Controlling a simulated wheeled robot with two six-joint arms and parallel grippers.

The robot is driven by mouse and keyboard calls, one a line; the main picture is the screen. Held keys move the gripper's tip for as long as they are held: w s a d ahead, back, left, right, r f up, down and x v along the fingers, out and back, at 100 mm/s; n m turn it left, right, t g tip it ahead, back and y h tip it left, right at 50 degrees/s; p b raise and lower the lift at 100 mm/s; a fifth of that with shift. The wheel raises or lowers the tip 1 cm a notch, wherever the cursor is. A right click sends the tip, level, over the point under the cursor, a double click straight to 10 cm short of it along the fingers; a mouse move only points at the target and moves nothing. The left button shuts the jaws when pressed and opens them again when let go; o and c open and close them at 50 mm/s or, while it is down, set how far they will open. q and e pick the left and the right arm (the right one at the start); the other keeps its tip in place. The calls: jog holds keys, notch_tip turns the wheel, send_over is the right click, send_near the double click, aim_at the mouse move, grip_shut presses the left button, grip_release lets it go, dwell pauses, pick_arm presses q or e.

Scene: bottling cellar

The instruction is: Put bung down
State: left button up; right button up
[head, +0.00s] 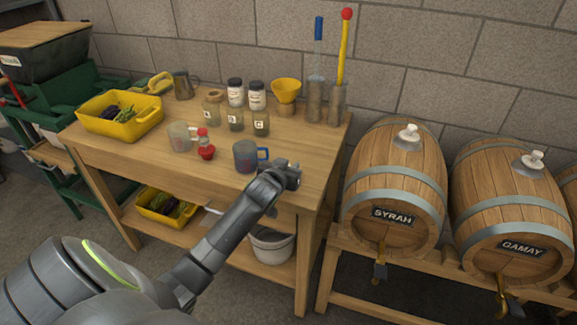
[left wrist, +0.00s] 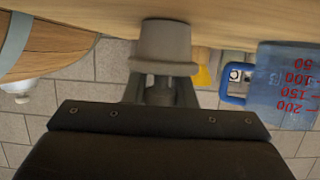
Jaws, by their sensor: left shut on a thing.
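My left gripper (head: 288,174) is over the right front part of the wooden table (head: 315,150), to the right of a blue measuring jug (head: 246,156). It is shut on a grey bung (left wrist: 162,42), which shows clearly in the left wrist view. That view is upside down, with the table top along its upper edge. The bung's far end meets the wood in that picture; I cannot tell whether it touches or is just above it. In the head view the bung is mostly hidden by the gripper. My right gripper is not in view.
The blue jug stands close beside the gripper. Jars, a yellow funnel (head: 287,88) and cylinders stand behind. A yellow tub (head: 120,116) is at the left. The Syrah barrel (head: 395,180) and Gamay barrel (head: 510,210) have white bungs on top. The table's right end is clear.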

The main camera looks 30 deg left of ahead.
pick_arm(q)
jog(key=shift+f, duration=0.15)
jog(key=o, duration=1)
jog(key=shift+r, duration=0.25)
jog(key=v, duration=1.2)
jog(key=shift+f, duration=0.1)
